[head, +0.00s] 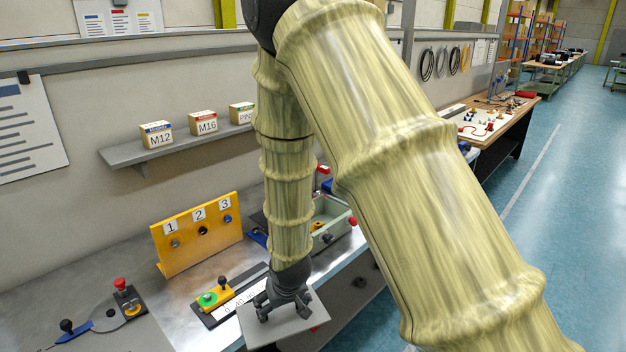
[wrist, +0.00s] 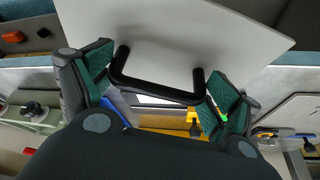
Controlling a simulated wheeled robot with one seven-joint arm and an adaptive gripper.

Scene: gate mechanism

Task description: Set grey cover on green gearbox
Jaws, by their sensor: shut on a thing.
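My gripper (head: 283,302) points down at the front of the workbench, shut on the black handle of the grey cover (head: 296,325). In the wrist view, the cover (wrist: 180,30) is a flat grey plate, and its handle (wrist: 155,88) lies between my two green-padded fingers. The cover appears to be held above the bench's front edge, roughly level. A green-walled box (head: 341,229), which looks like the green gearbox, stands behind and to the right of my gripper. It has coloured parts in or beside it, and my arm hides its left side.
A yellow board (head: 198,237) numbered 1 to 3 stands behind, left of my arm. A green-and-yellow lever device (head: 212,298) sits close left of my gripper. A red-knobbed lever unit (head: 124,296) is farther left. A shelf (head: 180,145) with small boxes hangs above.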

